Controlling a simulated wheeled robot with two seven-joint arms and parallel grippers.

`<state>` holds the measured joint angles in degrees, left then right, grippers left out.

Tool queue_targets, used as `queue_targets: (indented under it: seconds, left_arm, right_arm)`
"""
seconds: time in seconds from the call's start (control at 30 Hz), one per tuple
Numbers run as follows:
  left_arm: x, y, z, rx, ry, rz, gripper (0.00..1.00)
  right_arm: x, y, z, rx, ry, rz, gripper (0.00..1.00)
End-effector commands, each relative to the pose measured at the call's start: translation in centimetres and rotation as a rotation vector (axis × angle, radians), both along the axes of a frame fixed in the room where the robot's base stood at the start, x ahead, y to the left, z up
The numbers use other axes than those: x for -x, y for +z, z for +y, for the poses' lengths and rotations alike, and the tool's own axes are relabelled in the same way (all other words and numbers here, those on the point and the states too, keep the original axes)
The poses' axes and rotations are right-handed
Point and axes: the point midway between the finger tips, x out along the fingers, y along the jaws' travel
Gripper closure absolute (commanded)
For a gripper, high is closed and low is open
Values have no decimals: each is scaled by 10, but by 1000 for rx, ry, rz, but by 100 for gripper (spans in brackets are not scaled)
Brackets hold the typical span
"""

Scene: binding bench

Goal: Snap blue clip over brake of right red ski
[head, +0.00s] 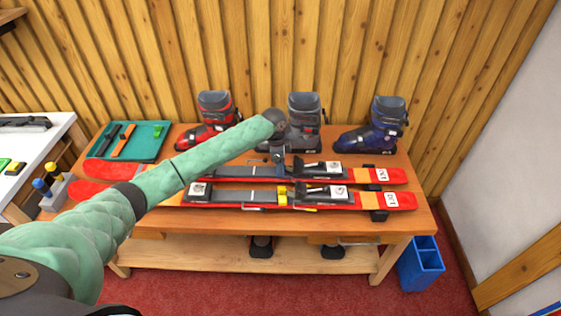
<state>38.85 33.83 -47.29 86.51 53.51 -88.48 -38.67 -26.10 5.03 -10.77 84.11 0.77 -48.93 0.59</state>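Two red skis lie side by side across the wooden bench: a rear ski (350,175) and a front ski (345,199), both with grey and black bindings. I cannot tell which is the right one. A yellow piece (283,195) shows at the middle of the front ski's binding. The brakes are too small to make out clearly. My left arm reaches in from the left, and my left gripper (278,158) points down over the rear ski's binding. Its fingers are too small to show whether they are open or holding something. I make out no blue clip. My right gripper is out of view.
Red (212,127), grey (305,128) and blue (372,136) boots stand along the bench's back. A green tray (149,147) with tools lies at the left. A blue bin (420,262) stands on the floor at right. My arm covers part of the skis.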

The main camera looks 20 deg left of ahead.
Motion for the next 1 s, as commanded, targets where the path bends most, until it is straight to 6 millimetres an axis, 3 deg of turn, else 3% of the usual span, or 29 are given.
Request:
queue_targets:
  seconds: [1.0]
  left_arm:
    - [0, -20, 0, 0, 0, 0, 59]
  right_arm:
    - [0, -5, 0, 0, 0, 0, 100]
